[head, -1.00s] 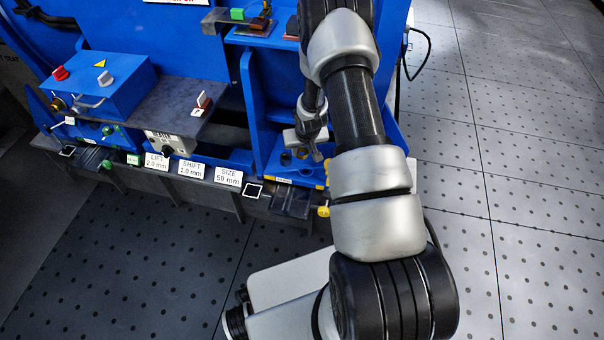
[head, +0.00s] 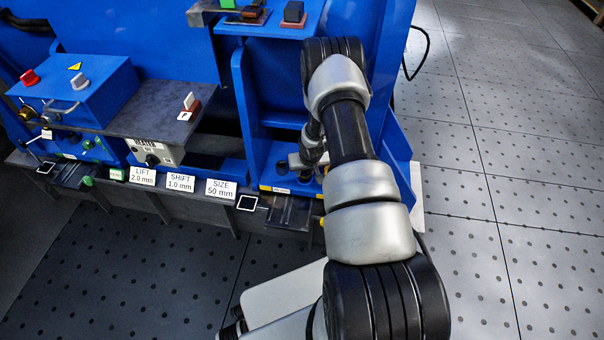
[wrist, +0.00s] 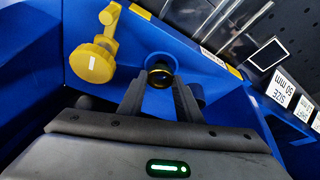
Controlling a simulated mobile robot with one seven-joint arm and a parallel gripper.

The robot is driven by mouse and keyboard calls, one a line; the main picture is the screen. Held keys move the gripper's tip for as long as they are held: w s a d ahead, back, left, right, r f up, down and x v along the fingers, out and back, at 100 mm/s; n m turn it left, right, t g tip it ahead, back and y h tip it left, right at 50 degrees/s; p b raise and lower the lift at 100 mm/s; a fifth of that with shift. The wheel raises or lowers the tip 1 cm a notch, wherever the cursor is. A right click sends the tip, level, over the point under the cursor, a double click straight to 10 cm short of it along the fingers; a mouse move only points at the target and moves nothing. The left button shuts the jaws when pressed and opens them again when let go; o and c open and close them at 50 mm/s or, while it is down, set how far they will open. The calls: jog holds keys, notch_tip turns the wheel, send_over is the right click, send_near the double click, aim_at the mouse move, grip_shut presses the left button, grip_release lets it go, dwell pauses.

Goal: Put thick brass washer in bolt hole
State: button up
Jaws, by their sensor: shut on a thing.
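My gripper (wrist: 160,82) is shut on the thick brass washer (wrist: 160,70), which shows in the wrist view as a dark-centred ring with a thin brass rim between the fingertips. I cannot tell whether the washer touches the base. In the head view my gripper (head: 300,163) is low over the blue base (head: 290,186) at the machine's right end. My arm covers part of it, and the washer cannot be made out there.
A yellow knobbed part (wrist: 97,58) stands left of my gripper in the wrist view. Blue upright walls flank the base. Label cards such as the SIZE 50 mm card (head: 221,188) line the front ledge. A dark heater shelf (head: 150,118) lies to the left.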

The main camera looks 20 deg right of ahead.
jog(key=shift+f, duration=0.5)
jog(key=shift+w+r, duration=0.1)
jog(key=shift+f, duration=0.6)
jog(key=o, duration=1.2)
jog(key=shift+r, duration=0.1)
